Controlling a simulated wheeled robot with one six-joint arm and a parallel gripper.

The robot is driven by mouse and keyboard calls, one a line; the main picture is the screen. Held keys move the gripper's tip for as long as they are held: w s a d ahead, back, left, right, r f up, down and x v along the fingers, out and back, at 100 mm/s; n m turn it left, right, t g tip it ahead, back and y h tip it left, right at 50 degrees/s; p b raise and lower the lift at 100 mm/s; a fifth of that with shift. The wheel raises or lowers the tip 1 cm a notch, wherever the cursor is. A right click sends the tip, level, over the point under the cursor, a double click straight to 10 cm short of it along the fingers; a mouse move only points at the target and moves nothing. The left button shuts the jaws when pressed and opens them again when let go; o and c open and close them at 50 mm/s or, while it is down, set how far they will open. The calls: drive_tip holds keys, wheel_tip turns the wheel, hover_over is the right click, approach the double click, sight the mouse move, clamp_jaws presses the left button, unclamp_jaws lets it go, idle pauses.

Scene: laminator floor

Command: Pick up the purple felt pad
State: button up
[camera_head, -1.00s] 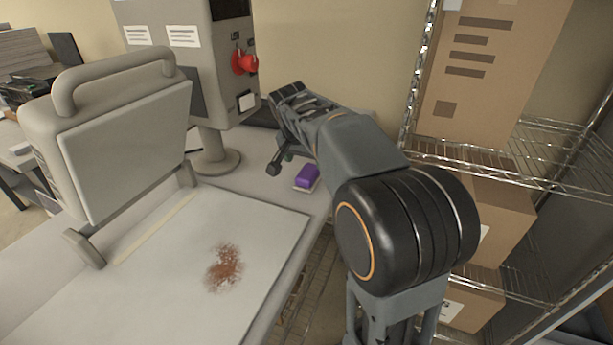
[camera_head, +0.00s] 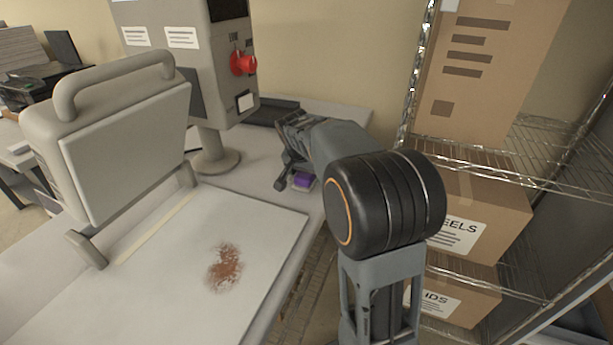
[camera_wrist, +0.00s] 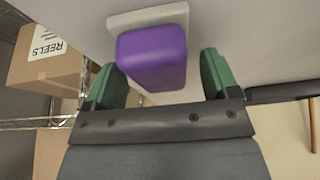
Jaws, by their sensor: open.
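The purple felt pad (camera_head: 302,181) sits on the table to the right of the laminator's column, partly hidden by my gripper. In the wrist view the purple pad (camera_wrist: 153,57) has a pale base (camera_wrist: 148,17) at its far edge. My gripper (camera_head: 289,183) is low over the table at the pad. In the wrist view its two green fingers (camera_wrist: 158,80) are apart, one on each side of the pad's near end. I cannot tell whether they touch it.
The laminator (camera_head: 125,140) stands open at left, its white bed (camera_head: 170,270) bearing a rusty brown stain. A dark tray (camera_head: 272,110) lies behind my gripper. A wire shelf (camera_head: 480,165) with cardboard boxes (camera_head: 480,215) stands close on the right.

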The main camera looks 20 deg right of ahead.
drive_tip(key=shift+c, duration=0.5)
drive_tip(key=c, duration=0.8)
drive_tip(key=shift+r, duration=0.2)
drive_tip(key=shift+r, duration=0.25)
wheel_tip(320, 180, up, 2)
drive_tip(key=shift+r, duration=0.1)
drive_tip(key=s+r+b, duration=0.1)
drive_tip(key=s+r, duration=0.2)
drive_tip(key=s, duration=0.1)
drive_tip(key=s+r+b, duration=0.1)
drive_tip(key=s+r, duration=0.2)
drive_tip(key=s, duration=0.2)
drive_tip(key=s+r+b, duration=0.1)
drive_tip(key=s+r, duration=0.3)
drive_tip(key=s, duration=0.1)
